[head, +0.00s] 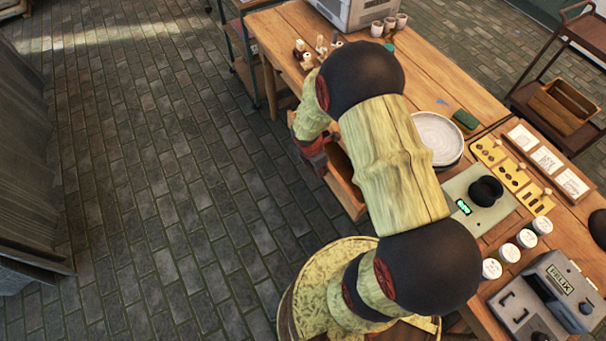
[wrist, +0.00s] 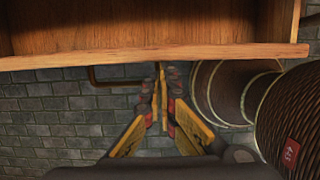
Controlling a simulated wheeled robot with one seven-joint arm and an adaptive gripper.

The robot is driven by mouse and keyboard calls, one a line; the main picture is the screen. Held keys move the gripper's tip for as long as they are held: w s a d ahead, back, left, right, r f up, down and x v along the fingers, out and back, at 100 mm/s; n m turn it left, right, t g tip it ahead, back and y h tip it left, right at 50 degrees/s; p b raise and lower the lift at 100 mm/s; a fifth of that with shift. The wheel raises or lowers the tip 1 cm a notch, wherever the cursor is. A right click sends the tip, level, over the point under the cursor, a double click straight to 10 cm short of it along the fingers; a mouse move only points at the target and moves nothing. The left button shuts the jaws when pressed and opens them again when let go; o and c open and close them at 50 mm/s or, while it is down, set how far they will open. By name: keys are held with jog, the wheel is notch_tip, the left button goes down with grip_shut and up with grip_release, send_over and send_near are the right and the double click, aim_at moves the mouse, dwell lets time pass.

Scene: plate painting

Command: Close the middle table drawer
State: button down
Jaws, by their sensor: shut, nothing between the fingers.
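An open wooden drawer (head: 345,186) sticks out from the table's near side in the head view, partly hidden behind my arm. In the wrist view the drawer's front edge (wrist: 120,57) spans the upper part of the picture, with its inside above. A dark bar handle (wrist: 92,78) shows below that edge, left of my fingers. My gripper (wrist: 161,85) is shut and empty, with its fingertips at or just below the front edge; I cannot tell whether they touch it. In the head view my gripper (head: 314,156) is beside the drawer's outer end.
The wooden table (head: 455,75) carries stacked plates (head: 437,135), several paint jars (head: 508,252), a grey machine (head: 545,295) and small cups. Brown woven round objects (wrist: 290,120) stand close to the right of my fingers. The brick floor at left is clear.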

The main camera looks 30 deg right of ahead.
jog(key=d+p, duration=0.2)
jog(key=d, duration=0.5)
jog(key=shift+d, duration=0.4)
jog(key=shift+a, duration=0.1)
